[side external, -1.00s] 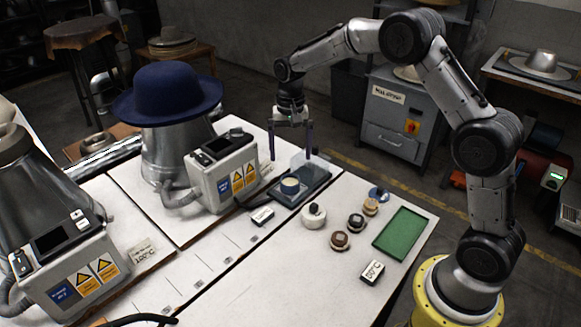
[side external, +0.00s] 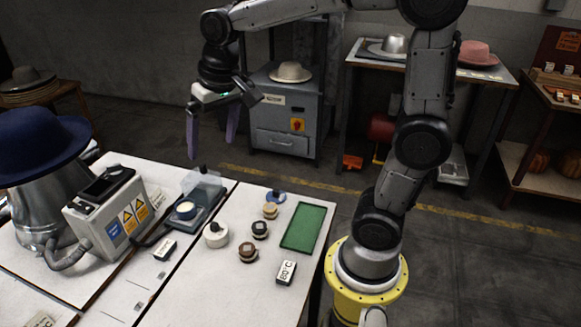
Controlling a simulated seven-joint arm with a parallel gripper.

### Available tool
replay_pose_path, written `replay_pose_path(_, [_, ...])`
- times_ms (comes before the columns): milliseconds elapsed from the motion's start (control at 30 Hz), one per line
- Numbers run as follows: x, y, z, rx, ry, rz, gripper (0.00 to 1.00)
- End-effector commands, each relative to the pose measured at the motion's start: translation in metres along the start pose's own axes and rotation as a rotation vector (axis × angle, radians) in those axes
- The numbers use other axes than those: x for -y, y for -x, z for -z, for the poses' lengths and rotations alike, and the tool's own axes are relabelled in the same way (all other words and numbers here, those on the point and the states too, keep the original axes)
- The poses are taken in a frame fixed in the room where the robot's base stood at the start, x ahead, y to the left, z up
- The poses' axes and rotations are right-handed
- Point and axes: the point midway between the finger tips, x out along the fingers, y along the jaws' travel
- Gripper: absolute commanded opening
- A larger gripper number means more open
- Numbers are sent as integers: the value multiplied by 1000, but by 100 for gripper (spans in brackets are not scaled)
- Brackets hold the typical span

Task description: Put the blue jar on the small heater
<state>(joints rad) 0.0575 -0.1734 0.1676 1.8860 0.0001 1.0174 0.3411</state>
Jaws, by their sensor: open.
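The small heater (side external: 170,225) is a dark low box with a clear upright shield behind it, at the back of the white table. On it sits a low round jar (side external: 185,210) with a cream top and a bluish side, which looks like the blue jar. A flat blue round piece (side external: 277,197) with a small dark part lies near the table's back edge; its exact form is too small to tell. My gripper (side external: 212,152) is open and empty, its two purple fingers pointing down, above and behind the heater and apart from the jar.
A white pot (side external: 215,235) with a dark knob, a tan jar (side external: 270,211), a black jar (side external: 260,230) and a brown jar (side external: 247,253) stand right of the heater. A green tray (side external: 303,227) and an 80°C sign (side external: 286,272) lie farther right. A control box (side external: 108,213) stands left.

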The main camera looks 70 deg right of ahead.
Motion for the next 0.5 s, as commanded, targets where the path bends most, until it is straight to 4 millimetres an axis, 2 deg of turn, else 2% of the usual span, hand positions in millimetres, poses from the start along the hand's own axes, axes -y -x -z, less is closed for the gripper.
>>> replay_pose_path(33, [-5, 13, -23, -35, 48, 14, 100])
replay_pose_path(133, [-16, 27, -63, -93, 145, 33, 100])
replay_pose_path(300, [-34, 31, -123, -180, 288, 55, 100])
replay_pose_path(400, [-42, 28, -146, -214, 346, 60, 100])
replay_pose_path(500, [-46, 24, -158, -236, 380, 62, 100])
